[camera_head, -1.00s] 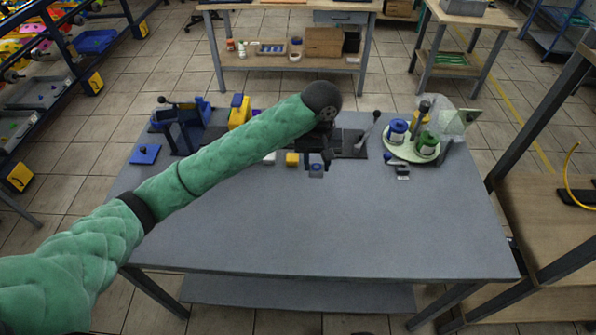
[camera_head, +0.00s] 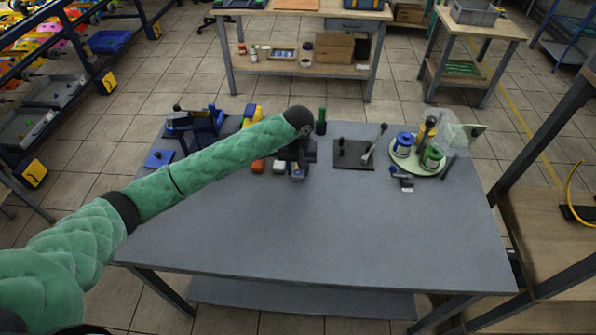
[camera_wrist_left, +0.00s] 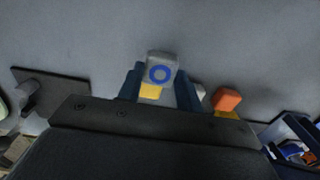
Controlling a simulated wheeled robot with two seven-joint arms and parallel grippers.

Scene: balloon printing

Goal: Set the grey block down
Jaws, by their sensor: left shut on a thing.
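A grey block (camera_wrist_left: 161,71) with a blue ring on its face is between the two fingers of my left gripper (camera_wrist_left: 159,86) in the left wrist view. The gripper is shut on it. In the head view my left gripper (camera_head: 298,168) points down over the grey table (camera_head: 330,225), with the block (camera_head: 297,177) small and partly covered at its tip. I cannot tell whether the block touches the table. My right gripper is in neither view.
An orange block (camera_head: 258,166) and a white block (camera_head: 279,167) stand just left of my gripper. A black plate with a lever (camera_head: 354,155) is to the right, then a round green stand (camera_head: 417,160) with inks. The table's front is clear.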

